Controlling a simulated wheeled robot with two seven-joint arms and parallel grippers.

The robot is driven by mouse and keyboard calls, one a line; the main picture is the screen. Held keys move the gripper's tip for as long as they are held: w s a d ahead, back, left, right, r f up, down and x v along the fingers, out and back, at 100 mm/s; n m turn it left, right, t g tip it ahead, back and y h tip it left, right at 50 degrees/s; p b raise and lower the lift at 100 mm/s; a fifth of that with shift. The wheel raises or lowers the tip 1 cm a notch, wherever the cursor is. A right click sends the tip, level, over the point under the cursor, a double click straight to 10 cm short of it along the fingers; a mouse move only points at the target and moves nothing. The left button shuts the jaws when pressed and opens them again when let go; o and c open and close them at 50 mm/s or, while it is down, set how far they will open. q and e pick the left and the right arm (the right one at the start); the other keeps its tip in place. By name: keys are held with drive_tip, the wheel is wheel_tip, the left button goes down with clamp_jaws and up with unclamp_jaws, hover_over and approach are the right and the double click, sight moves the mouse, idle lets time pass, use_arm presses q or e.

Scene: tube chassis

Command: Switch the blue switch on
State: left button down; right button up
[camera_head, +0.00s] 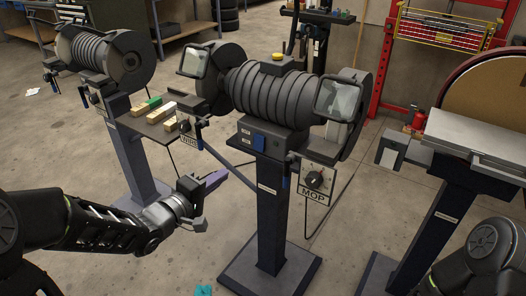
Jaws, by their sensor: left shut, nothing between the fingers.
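The blue switch (259,142) is a small blue box on the front of the middle grinding and polishing machine (268,95), just above its dark pedestal. Whether it is on or off cannot be read at this size. My left gripper (222,177) is shut and empty, in front of the machine. In the picture it is lower and to the left of the switch, apart from it. My right arm shows only in part at the lower right corner, and its gripper is outside the view.
A dial panel marked MOP (317,180) hangs right of the pedestal (270,215). A second grinder (103,55) stands at the left, with a small shelf of wooden blocks (163,110) beside it. A disc sander table (475,140) is at the right. Open floor lies in front.

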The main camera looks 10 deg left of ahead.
sight(258, 149)
use_arm(q)
drive_tip(key=shift+s+d+r+n, duration=0.15)
drive_tip(key=shift+r+n, duration=0.1)
drive_tip(key=shift+n, duration=0.65)
drive_tip(key=x, duration=1.4)
drive_tip(key=shift+d+r+b, duration=0.1)
drive_tip(key=shift+b, duration=0.3)
drive_tip(key=shift+f+h+b, duration=0.3)
drive_tip(key=shift+f+b, duration=0.15)
drive_tip(key=shift+b, duration=0.65)
drive_tip(key=shift+r+p, duration=0.3)
drive_tip(key=shift+r, duration=0.1)
drive_tip(key=shift+d, duration=0.1)
